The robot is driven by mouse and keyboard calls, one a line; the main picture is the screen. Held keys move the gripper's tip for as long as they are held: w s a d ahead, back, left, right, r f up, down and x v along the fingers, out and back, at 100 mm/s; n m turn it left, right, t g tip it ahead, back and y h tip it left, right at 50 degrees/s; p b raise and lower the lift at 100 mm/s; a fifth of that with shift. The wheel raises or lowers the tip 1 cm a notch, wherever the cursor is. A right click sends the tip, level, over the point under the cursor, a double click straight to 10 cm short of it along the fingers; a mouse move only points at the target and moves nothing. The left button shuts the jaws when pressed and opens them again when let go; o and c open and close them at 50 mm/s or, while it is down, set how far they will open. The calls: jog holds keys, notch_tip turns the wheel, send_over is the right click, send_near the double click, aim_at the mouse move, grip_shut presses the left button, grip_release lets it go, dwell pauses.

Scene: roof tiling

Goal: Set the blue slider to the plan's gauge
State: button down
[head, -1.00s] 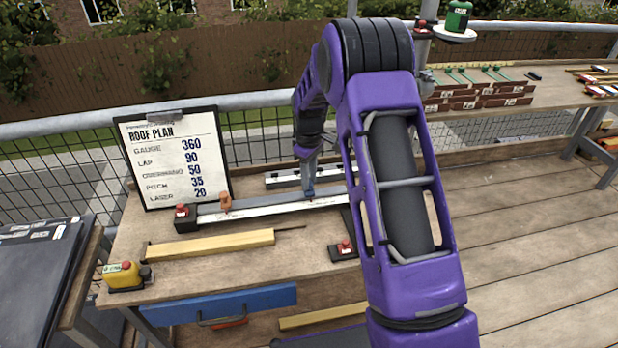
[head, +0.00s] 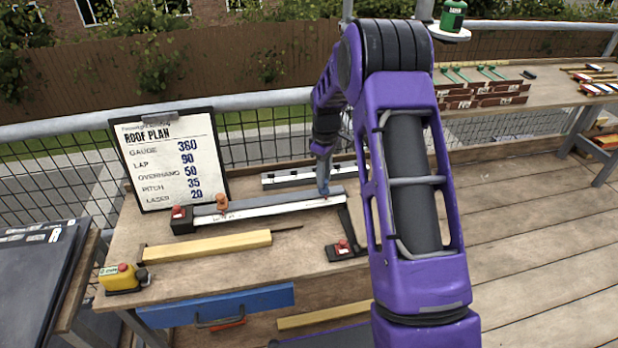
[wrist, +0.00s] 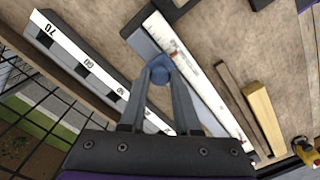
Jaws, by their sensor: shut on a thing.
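The roof plan board (head: 172,160) stands at the back left of the bench and reads gauge 360. The gauge rail (head: 270,207) lies across the bench with a white scale strip. An orange slider (head: 221,203) sits near its left end. My gripper (head: 323,188) is near the rail's right end. In the wrist view my gripper (wrist: 160,76) is shut on the blue slider (wrist: 161,68), which sits on the rail (wrist: 195,80). The slider is mostly hidden in the head view. The scale numbers under it are too small to read.
A second white scale bar (head: 305,175) lies behind the rail. A yellow batten (head: 207,245) lies in front, with a yellow device (head: 122,278) at the front left. A black block with a red button (head: 345,249) sits at the right.

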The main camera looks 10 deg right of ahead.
jog(key=shift+d, duration=0.7)
jog(key=c, duration=0.6)
grip_release()
jog(key=shift+d, duration=0.1)
jog(key=shift+r, duration=0.15)
notch_tip(320, 180, up, 17)
jog(key=shift+r+p, duration=0.1)
jog(key=shift+p, duration=0.5)
